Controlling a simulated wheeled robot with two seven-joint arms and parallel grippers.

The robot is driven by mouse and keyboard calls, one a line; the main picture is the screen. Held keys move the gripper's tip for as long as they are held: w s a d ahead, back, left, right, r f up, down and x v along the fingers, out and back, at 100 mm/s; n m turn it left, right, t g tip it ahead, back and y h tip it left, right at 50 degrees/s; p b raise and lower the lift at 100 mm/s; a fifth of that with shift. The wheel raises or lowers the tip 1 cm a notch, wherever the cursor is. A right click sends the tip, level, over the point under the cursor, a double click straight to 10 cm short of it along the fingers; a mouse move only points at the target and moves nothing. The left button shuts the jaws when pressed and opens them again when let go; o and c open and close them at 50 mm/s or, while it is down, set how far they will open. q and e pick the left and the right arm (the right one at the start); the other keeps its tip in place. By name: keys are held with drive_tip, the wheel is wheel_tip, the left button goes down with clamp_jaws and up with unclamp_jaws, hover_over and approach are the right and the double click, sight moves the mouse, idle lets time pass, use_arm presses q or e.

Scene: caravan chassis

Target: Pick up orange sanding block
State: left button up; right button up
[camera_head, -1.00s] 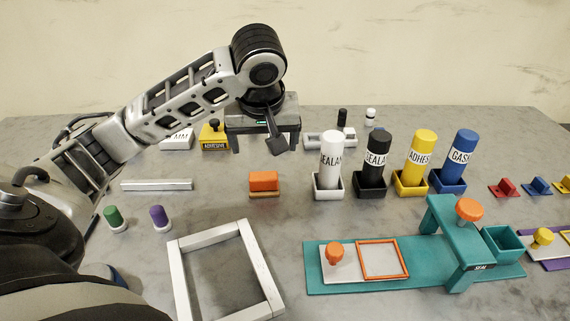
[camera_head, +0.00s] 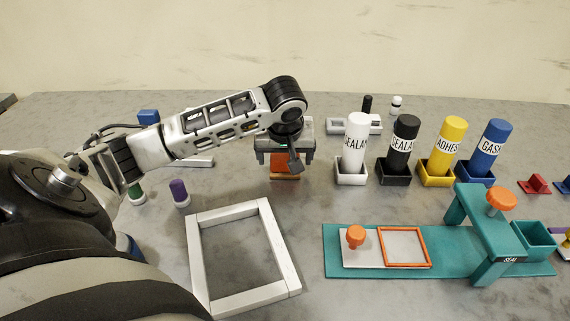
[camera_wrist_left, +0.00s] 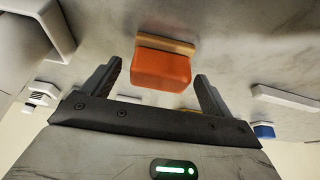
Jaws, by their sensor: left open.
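The orange sanding block (camera_head: 284,171) with a tan base sits on the grey table, partly hidden behind my left gripper in the head view. In the left wrist view the block (camera_wrist_left: 161,70) shows beyond and between the two fingers, apart from them. My left gripper (camera_head: 285,168) is open and empty, just above the block; its spread fingers also show in the wrist view (camera_wrist_left: 158,85). My right gripper is not in view.
White, black, yellow and blue tubes stand in holders right of the block, the white tube (camera_head: 355,140) nearest. A white frame (camera_head: 196,262) lies in front. A teal fixture (camera_head: 450,262) stands at front right. Green and purple capped pieces (camera_head: 180,193) stand to the left.

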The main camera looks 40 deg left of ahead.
sight(285, 156)
use_arm(q)
drive_tip(key=shift+w+f, duration=0.15)
drive_tip(key=shift+f, duration=0.2)
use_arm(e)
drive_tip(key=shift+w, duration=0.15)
use_arm(q)
drive_tip(key=c, duration=1.1)
drive_tip(key=shift+r, duration=0.1)
drive_tip(key=shift+r, duration=0.2)
wheel_tip(285, 156, up, 3)
drive_tip(key=shift+r, duration=0.1)
drive_tip(key=s+d+r+p, duration=0.1)
drive_tip(key=s+d+r, duration=0.1)
drive_tip(key=s+r, duration=0.1)
drive_tip(key=s+d+r+p, duration=0.1)
drive_tip(key=s+d+r, duration=0.2)
drive_tip(key=s, duration=0.2)
drive_tip(key=s+d+r+p, duration=0.1)
drive_tip(key=s+d+r, duration=0.1)
drive_tip(key=s+r, duration=0.1)
drive_tip(key=shift+s+d+r, duration=0.1)
drive_tip(key=shift+s+d, duration=0.05)
drive_tip(key=shift+s, duration=0.3)
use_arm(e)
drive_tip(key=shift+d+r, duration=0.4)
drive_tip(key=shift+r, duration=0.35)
